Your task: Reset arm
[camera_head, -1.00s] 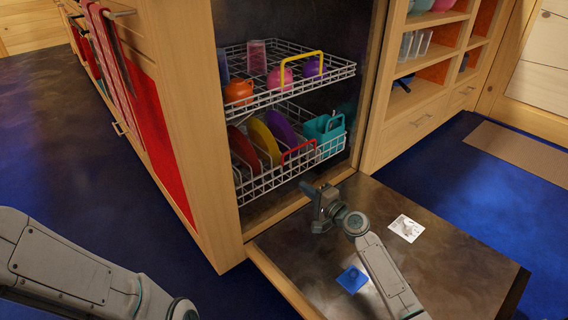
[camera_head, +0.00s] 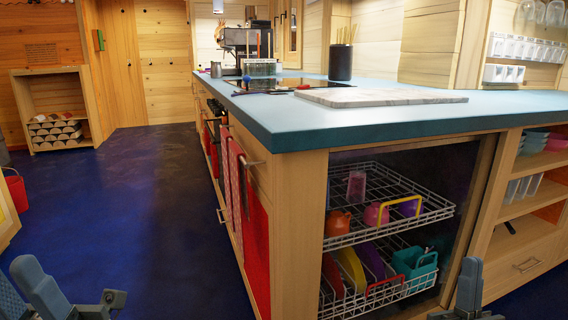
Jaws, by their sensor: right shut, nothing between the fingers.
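My right gripper (camera_head: 468,292) stands at the bottom edge, right of centre, in front of the dishwasher opening. It is shut and empty, and only its upper part shows. Grey-blue parts of my left arm and gripper (camera_head: 62,295) stand in the bottom left corner, over the blue floor, cut by the frame edge. I cannot make out whether its jaws are apart. Both arms are clear of the dishes in view.
The open dishwasher holds an upper rack (camera_head: 395,228) with cups and a lower rack (camera_head: 385,293) with plates and a teal caddy (camera_head: 414,263). The blue countertop (camera_head: 300,120) carries a marble board (camera_head: 380,97). Shelves (camera_head: 530,190) stand right.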

